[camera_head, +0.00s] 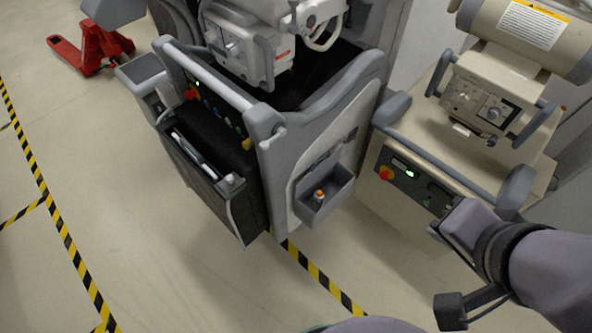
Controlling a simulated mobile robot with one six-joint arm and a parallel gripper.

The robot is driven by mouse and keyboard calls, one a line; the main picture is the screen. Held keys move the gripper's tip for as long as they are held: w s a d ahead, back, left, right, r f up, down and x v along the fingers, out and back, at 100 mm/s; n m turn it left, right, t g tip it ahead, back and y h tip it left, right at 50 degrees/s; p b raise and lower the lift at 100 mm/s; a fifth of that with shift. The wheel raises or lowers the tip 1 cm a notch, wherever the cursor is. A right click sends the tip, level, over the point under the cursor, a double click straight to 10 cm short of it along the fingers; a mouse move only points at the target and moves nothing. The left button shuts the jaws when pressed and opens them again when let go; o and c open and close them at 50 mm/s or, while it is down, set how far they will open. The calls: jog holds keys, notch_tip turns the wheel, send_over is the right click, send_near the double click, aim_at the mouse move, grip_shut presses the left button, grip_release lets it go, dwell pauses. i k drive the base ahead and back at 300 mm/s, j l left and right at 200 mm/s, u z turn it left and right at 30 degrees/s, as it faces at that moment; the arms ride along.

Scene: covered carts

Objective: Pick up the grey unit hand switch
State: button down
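The grey unit (330,120) is a grey and white wheeled cart in the middle of the head view. A small grey holder (338,193) is fixed on its side panel. In the holder stands a small hand switch (319,196) with an orange top; its lower part is hidden by the holder wall. My gripper (442,233) is at the lower right, in front of the beige unit, to the right of the holder and apart from it. Its fingers are hardly visible, so I cannot tell whether it is open.
A beige unit (425,150) stands close on the right, with a red knob on its front panel. A red pallet jack (88,52) is at the top left. Yellow and black tape (62,228) marks the floor. The floor (200,285) in front of the grey unit is clear.

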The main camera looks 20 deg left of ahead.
aim_at(319, 197)
jog(key=u, duration=0.95)
jog(key=i+j, duration=0.95)
jog(key=i, duration=0.1)
